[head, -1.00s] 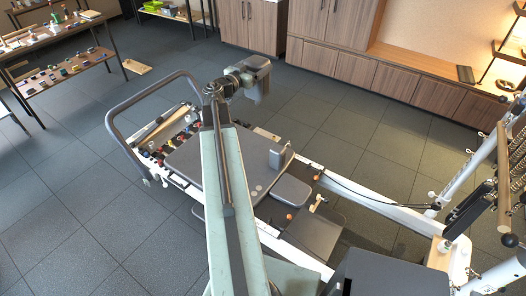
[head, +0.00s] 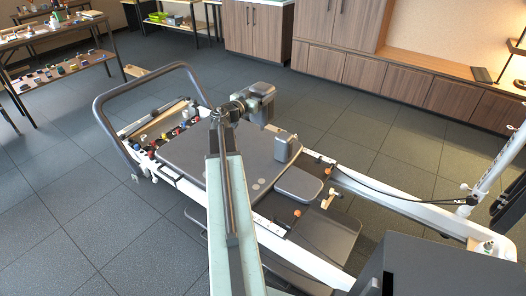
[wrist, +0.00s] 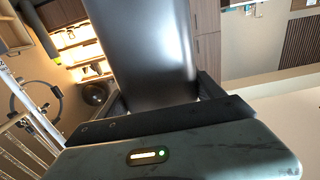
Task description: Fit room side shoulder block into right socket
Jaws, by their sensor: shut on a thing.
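My gripper (head: 250,98) is held high over the far part of the reformer carriage (head: 190,158). In the wrist view, it is shut on a dark grey shoulder block (wrist: 145,40), which extends away from the jaws. In the head view, the held block is hard to tell apart from the gripper. Another grey shoulder block (head: 287,147) stands upright on the carriage, beside the headrest (head: 298,184). I cannot make out the right socket; my arm covers part of the carriage's near side.
The reformer's white rail (head: 385,193) runs toward the lower right, and its curved grey bar (head: 101,118) rises at the left. A work table (head: 55,36) with small parts stands at the upper left. Wooden cabinets (head: 340,65) line the back. The floor at left is clear.

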